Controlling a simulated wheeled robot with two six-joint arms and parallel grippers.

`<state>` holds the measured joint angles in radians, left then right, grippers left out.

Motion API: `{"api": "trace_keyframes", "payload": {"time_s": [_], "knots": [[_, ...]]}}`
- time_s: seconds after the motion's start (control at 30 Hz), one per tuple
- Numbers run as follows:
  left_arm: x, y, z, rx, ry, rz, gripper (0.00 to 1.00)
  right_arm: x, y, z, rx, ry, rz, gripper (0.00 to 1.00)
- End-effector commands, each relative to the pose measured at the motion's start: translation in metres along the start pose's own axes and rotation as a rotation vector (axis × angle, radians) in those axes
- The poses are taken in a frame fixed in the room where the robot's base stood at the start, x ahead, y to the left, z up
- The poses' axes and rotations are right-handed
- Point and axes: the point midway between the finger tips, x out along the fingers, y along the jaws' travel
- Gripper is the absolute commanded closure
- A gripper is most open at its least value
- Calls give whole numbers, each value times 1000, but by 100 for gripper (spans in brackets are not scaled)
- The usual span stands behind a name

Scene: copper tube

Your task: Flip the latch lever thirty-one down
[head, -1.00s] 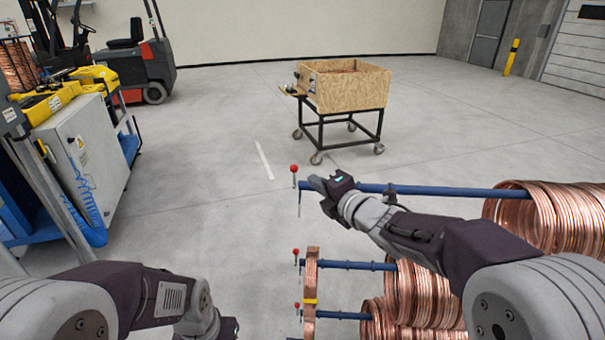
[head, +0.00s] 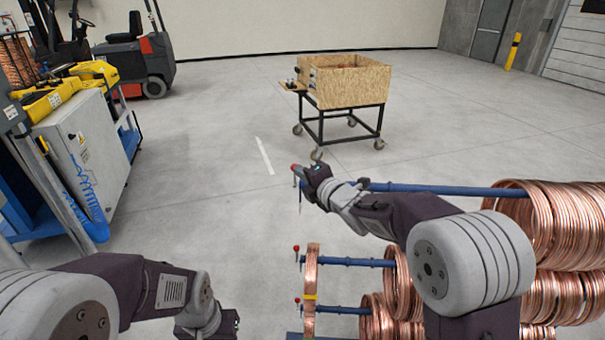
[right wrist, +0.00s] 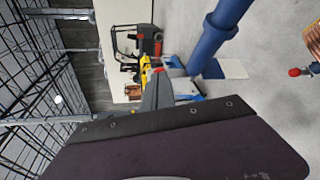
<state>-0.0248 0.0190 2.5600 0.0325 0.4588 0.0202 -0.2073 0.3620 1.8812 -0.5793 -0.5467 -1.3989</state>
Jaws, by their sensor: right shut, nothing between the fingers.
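The top blue rod (head: 440,189) ends at the left in a latch lever (head: 300,200) with a red knob, its thin arm hanging below the rod's end. My right gripper (head: 300,170) is shut and empty, its tip at that red knob and partly covering it. I cannot tell whether they touch. In the right wrist view the grey fingers (right wrist: 157,92) point toward the forklift, beside the blue rod (right wrist: 220,35). No number is readable on any lever. Part of my left gripper (head: 232,322) shows low at the left; its jaws are unclear.
Two lower blue rods carry red-knobbed levers, one at mid-height (head: 296,248) and one below (head: 297,301). Copper coils (head: 540,225) hang on the rods at the right. A wooden crate cart (head: 345,82) stands behind. A grey cabinet (head: 90,155) is at the left. Open floor lies between.

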Motion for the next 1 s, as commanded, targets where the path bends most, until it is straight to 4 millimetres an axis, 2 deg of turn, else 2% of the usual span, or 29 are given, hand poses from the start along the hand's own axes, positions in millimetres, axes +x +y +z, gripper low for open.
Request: {"api": "trace_keyframes", "payload": {"time_s": [0.57,0.73,0.9,1.0], "knots": [[10,0,1,0,0,0,64,5,6,-7,-42,2,-27,100],[3,0,0,0,0,0,64,8,12,-12,-175,2,-120,100],[9,0,1,0,0,0,64,14,12,-21,-248,4,-172,100],[-4,0,0,0,0,0,64,17,20,-26,-370,7,-257,100]]}}
